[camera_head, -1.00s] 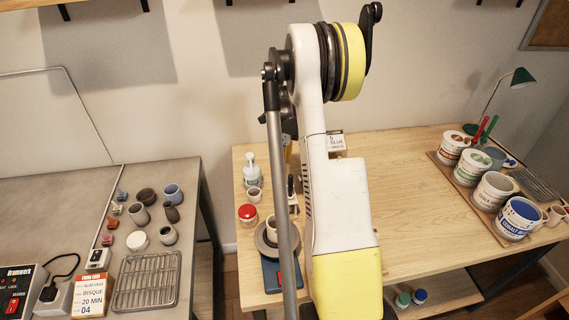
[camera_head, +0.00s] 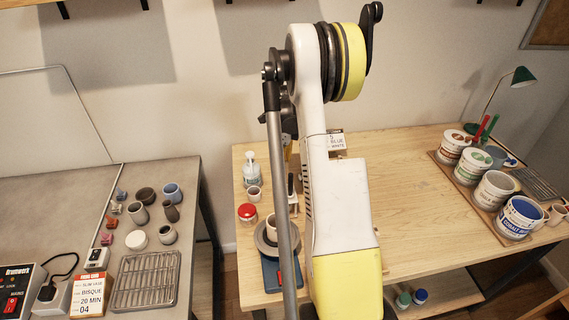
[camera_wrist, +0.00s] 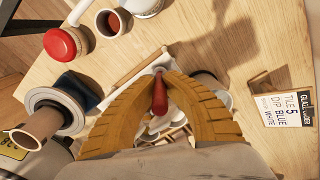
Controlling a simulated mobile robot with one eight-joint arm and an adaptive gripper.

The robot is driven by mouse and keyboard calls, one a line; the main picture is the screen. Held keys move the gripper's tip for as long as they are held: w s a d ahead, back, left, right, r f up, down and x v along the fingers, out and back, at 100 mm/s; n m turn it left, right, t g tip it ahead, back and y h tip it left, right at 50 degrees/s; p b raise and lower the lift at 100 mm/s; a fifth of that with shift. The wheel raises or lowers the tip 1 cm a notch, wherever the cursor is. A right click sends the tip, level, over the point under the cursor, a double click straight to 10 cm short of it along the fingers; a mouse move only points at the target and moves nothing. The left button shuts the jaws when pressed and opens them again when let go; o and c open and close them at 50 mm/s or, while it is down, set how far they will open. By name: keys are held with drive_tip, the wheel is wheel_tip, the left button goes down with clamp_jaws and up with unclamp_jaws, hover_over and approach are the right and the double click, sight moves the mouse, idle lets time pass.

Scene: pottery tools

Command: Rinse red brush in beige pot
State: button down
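In the wrist view the two yellow fingers of my gripper (camera_wrist: 160,74) close around a red handle, which I take for the red brush (camera_wrist: 159,95). Its lower end is hidden. In the head view a pot (camera_head: 271,228) sits on that disc, partly behind my arm. A smaller cup with reddish contents (camera_wrist: 112,22) also stands at the upper left; I cannot tell for sure which is the task's pot. My gripper is hidden behind my arm in the head view.
A red-lidded jar (camera_head: 247,212) and a pump bottle (camera_head: 250,172) stand at the table's left. A label card (camera_wrist: 284,108) is right of my gripper. Several glaze buckets (camera_head: 520,218) line the right side. The table's middle (camera_head: 410,195) is clear.

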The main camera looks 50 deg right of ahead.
drive_tip(key=c, duration=1.5)
unclamp_jaws()
wheel_tip(320, 180, up, 12)
